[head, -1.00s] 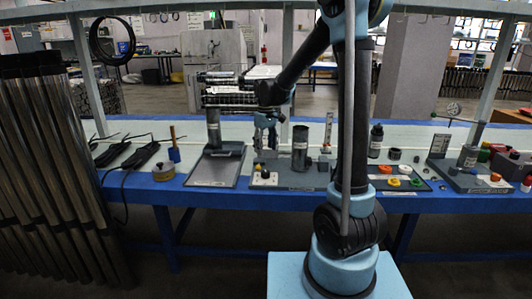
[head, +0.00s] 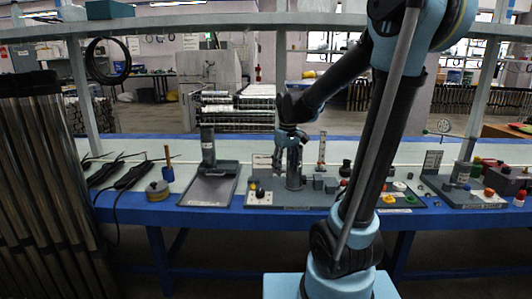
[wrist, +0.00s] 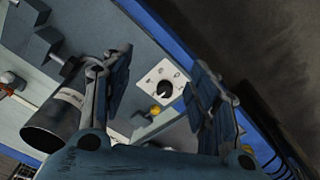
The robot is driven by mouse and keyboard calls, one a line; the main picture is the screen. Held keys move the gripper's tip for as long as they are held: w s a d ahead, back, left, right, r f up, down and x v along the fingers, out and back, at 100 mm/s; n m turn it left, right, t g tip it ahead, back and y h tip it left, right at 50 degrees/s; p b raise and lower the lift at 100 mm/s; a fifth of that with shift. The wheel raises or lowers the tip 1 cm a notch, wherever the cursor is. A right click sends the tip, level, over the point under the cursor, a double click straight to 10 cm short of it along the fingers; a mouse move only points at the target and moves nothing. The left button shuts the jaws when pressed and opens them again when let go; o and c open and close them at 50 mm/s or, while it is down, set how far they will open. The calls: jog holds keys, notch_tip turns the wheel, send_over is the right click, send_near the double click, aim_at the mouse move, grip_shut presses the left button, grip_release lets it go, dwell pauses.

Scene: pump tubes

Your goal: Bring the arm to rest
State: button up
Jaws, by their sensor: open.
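My arm (head: 372,150) rises from its light blue base and leans right in the head view, then bends down to the left. My gripper (head: 291,140) hangs at its end above the bench, in front of the upper part of a dark upright cylinder (head: 294,172) in that view. In the wrist view my gripper (wrist: 160,85) has its two fingers wide apart with nothing between them. Beyond the fingers is a white control plate (wrist: 163,83) with a black knob and a yellow button (wrist: 155,110). The cylinder (wrist: 55,122) lies left of the left finger, apart from the gap.
Long metal tubes (head: 40,190) stand at left. A shelf (head: 220,20) crosses above.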

jog(key=s+d+f+m, duration=0.2)
jog(key=s+d, duration=0.1)
jog(key=s, duration=0.4)
jog(key=s+d+f+m+t, duration=0.1)
jog(key=s+d+f+m, duration=0.1)
jog(key=s, duration=0.5)
jog(key=s+d+f+m, duration=0.1)
jog(key=s+d+f, duration=0.3)
jog(key=s+d, duration=0.2)
jog(key=shift+s+d+f+m, duration=0.15)
jog(key=shift+s+d+m, duration=0.2)
jog(key=shift+s, duration=0.6)
jog(key=shift+a, duration=0.1)
jog(key=shift+w+f, duration=0.2)
jog(key=shift+w, duration=0.25)
